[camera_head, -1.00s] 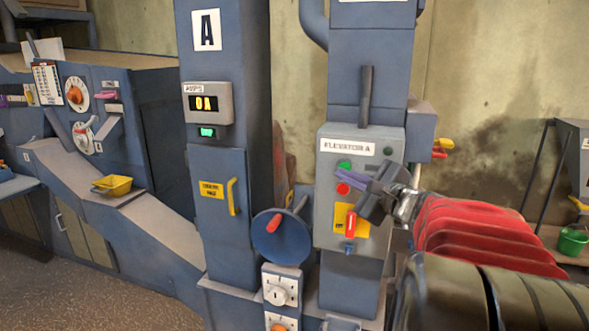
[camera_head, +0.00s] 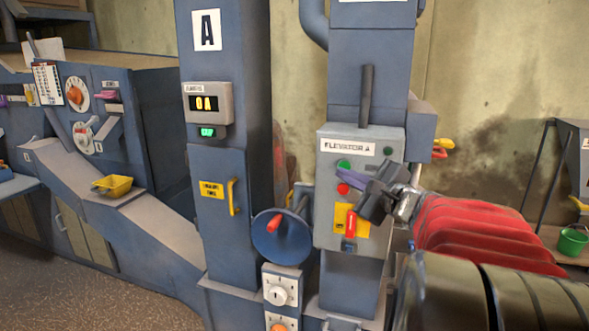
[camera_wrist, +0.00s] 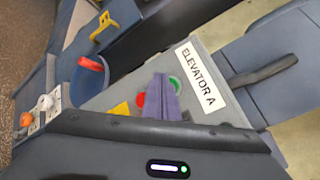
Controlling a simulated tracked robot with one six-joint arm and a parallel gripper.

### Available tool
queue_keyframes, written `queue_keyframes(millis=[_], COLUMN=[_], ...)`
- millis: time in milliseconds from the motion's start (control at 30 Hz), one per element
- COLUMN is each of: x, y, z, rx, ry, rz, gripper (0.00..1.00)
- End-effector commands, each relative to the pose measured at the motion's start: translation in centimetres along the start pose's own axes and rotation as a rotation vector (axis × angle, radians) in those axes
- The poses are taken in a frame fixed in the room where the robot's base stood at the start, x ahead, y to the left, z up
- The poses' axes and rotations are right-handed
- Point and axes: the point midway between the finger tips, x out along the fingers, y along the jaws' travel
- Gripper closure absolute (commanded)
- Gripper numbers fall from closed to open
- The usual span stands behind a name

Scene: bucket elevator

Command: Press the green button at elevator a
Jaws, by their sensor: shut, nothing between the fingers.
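The green button (camera_head: 344,165) sits on the grey control box labelled ELEVATOR A (camera_head: 330,215). It also shows in the wrist view (camera_wrist: 175,83), partly beside my fingers. The red button (camera_head: 343,188) is just below it, and also shows in the wrist view (camera_wrist: 140,99). My gripper (camera_head: 352,174), with purple fingers, is shut and empty. Its tips point at the box between the green and red buttons, just right of them in the head view. In the wrist view the fingers (camera_wrist: 160,97) overlap the gap between the two buttons. I cannot tell whether the tips touch the box.
Below the buttons is a red-handled switch (camera_head: 350,224) on a yellow plate. A small dark green round part (camera_head: 388,152) is at the box's upper right. A blue wheel with a red handle (camera_head: 280,234) stands left of the box. The column marked A shows a 0A readout (camera_head: 203,103).

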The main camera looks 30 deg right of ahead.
Motion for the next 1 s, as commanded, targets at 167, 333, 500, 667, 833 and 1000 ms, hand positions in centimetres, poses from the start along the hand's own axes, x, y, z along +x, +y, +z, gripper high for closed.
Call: queue_keyframes(millis=[167, 333, 500, 667, 833, 1000], x=[0.43, 0.58, 0.57, 0.58, 0.67, 0.76], y=[-0.31, -0.48, -0.47, -0.49, -0.56, -0.63], z=[-0.25, -0.31, -0.31, -0.35, -0.42, -0.5], rx=[0.0, 0.0, 0.0, 0.0, 0.0, 0.0], ry=[0.0, 0.0, 0.0, 0.0, 0.001, 0.001], rz=[0.0, 0.0, 0.0, -0.001, -0.001, -0.001], gripper=[1.0, 1.0, 1.0, 1.0, 1.0, 1.0])
